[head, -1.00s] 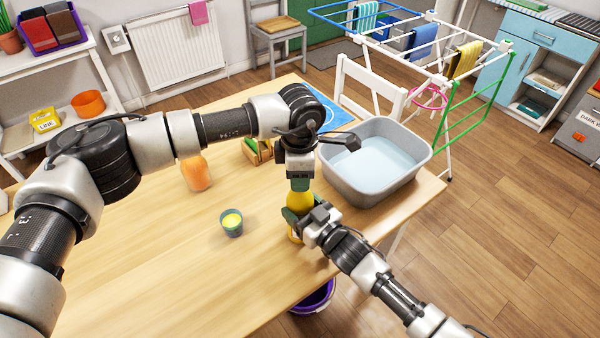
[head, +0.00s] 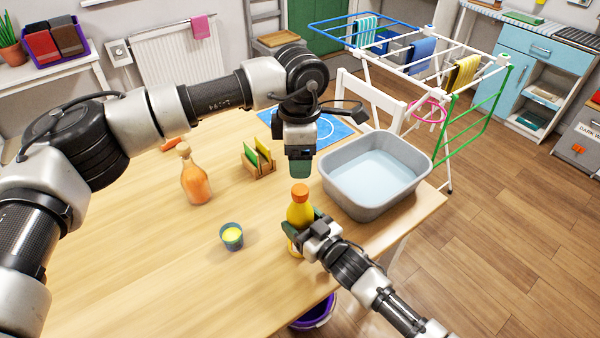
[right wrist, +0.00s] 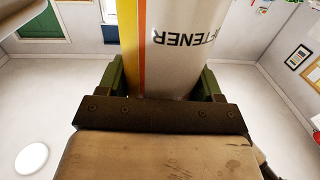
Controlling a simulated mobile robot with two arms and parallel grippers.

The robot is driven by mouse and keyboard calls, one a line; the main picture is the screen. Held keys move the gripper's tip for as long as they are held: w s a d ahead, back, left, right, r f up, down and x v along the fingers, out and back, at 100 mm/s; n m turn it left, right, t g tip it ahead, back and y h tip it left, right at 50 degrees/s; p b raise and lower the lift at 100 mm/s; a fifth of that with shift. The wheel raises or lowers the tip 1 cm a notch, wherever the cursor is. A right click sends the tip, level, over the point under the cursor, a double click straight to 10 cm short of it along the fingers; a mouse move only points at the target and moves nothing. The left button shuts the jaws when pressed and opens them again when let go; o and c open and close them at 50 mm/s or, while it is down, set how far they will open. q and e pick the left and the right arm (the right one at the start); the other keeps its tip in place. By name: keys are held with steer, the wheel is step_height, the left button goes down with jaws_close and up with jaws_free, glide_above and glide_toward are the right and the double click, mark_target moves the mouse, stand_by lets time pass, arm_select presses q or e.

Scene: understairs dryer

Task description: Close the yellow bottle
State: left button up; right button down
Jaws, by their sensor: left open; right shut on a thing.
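The yellow bottle (head: 299,212) stands upright near the table's front right edge, with an orange cap (head: 300,191) on its top. My right gripper (head: 305,232) is shut on the bottle's body from the right. In the right wrist view the bottle (right wrist: 178,50) fills the space between the green fingers, and part of a label reading "TENER" shows. My left gripper (head: 300,170) is above the bottle, pointing down, open and apart from the cap. I cannot tell from here how tightly the cap sits.
A grey basin of water (head: 343,196) stands right of the bottle. A small cup with yellow contents (head: 232,238) is to its left. An orange bottle (head: 195,182) and a wooden rack with sponges (head: 258,160) stand further back. The front left of the table is clear.

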arm_select(q)
step_height(320, 180, up, 3)
steer(key=shift+f, duration=0.2)
arm_select(e)
steer(key=shift+c, duration=0.5)
jaws_free()
arm_select(q)
steer(key=shift+f+b, duration=0.5)
steer(key=shift+f, duration=0.05)
arm_select(e)
steer(key=v, duration=1)
steer(key=shift+s+d, duration=0.25)
steer(key=shift+d, duration=0.05)
